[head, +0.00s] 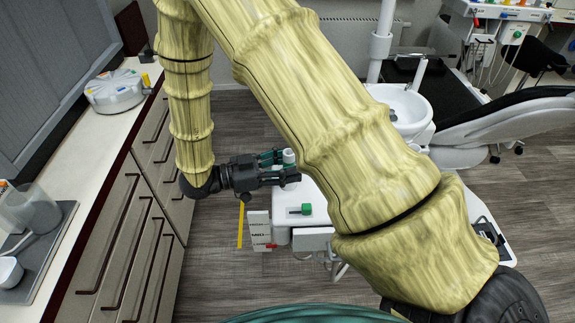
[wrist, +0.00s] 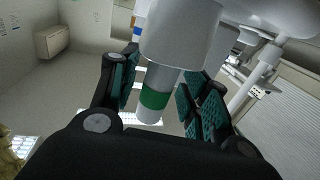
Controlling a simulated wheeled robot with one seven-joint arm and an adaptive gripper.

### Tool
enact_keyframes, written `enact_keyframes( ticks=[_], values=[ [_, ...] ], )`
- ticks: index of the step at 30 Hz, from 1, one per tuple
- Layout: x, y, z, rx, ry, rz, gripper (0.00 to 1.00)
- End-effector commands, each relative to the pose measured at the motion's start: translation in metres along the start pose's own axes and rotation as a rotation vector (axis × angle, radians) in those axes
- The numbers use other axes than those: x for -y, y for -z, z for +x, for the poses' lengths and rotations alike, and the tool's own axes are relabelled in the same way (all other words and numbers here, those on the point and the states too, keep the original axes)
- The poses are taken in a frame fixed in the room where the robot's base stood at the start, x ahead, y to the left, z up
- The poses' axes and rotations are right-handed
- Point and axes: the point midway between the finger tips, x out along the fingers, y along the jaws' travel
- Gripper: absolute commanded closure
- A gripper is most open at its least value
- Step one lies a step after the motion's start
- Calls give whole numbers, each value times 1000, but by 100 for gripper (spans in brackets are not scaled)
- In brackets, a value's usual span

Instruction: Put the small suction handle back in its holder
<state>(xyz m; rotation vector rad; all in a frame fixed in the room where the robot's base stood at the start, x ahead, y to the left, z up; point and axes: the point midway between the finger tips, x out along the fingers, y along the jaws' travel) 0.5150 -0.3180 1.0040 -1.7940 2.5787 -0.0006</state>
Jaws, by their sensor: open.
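My gripper (head: 278,166) is level above the white dental unit, open, with teal finger pads. A small white cylinder end (head: 289,156) shows at its fingertips in the head view. In the wrist view, a grey-white suction handle with a green band (wrist: 155,98) lies between the open fingers (wrist: 162,95), with a visible gap on each side. A wider white cylinder (wrist: 180,35) adjoins its upper end in that picture. I cannot tell whether this wider part is the holder or part of the handle.
Drawers and a white counter (head: 95,150) line the left, with a round white case (head: 115,90) on top. A white basin (head: 402,103) and dental chair (head: 510,120) stand right. A blue-banded piece (wrist: 137,32) is behind the handle.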

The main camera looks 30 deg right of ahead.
Motion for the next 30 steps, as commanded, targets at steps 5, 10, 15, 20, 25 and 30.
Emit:
enact_keyframes(
  ticks=[5, 10, 15, 20, 25, 30],
  values=[
    [0, -2, -20, 0, 3, 1, 54],
    [0, -3, -50, 1, 2, 2, 54],
    [1, -2, -81, 2, 1, 2, 54],
    [1, -2, -104, 1, 1, 1, 54],
    [0, 0, -117, 0, 0, 0, 54],
    [0, 0, -120, 0, 0, 0, 54]
  ],
)
